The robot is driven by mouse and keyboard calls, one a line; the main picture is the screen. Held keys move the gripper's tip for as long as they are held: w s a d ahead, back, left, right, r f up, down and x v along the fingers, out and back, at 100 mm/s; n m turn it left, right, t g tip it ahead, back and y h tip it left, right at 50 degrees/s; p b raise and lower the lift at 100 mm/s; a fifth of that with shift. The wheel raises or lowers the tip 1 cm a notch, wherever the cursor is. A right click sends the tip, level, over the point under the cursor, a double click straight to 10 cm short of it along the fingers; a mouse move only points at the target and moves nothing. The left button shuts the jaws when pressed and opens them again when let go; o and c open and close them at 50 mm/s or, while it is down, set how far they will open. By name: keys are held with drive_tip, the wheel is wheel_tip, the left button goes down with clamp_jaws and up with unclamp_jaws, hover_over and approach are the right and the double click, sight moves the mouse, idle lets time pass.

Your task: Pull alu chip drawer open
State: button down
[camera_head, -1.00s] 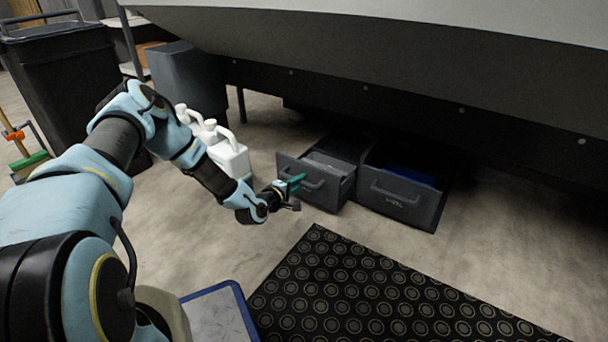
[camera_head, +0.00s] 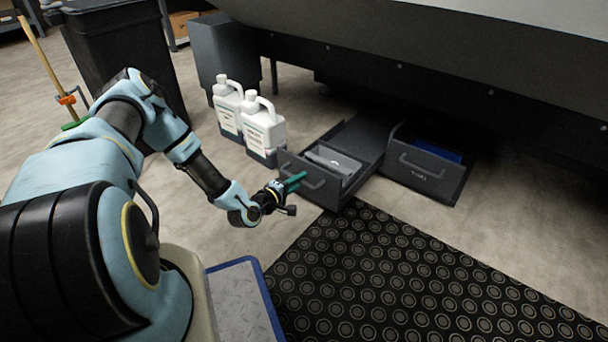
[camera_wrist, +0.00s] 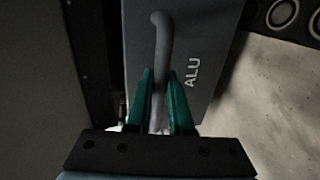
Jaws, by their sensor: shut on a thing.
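The alu chip drawer (camera_head: 312,184) is the left of two dark grey drawers under the machine. It stands well open, with light grey pieces (camera_head: 333,160) inside. In the wrist view its front (camera_wrist: 205,45) bears the word ALU beside a grey bar handle (camera_wrist: 161,40). My gripper (camera_head: 296,180) has green fingers and is at the left part of this handle. In the wrist view the gripper (camera_wrist: 160,95) is shut on the handle, one finger on each side of the bar.
The right drawer (camera_head: 423,178), also partly open, holds something blue (camera_head: 440,151). Two white jugs (camera_head: 262,130) stand close to the left of the alu drawer. A black studded mat (camera_head: 390,265) lies in front of the drawers. A black bin (camera_head: 125,60) stands at the back left.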

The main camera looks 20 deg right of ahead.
drive_tip(key=shift+a, duration=0.1)
drive_tip(key=c, duration=0.8)
unclamp_jaws()
drive_tip(key=p+v, duration=0.3)
drive_tip(key=v, duration=0.7)
drive_tip(key=shift+s+a+p, duration=0.2)
drive_tip(key=shift+a+p, duration=0.15)
drive_tip(key=shift+p, duration=0.05)
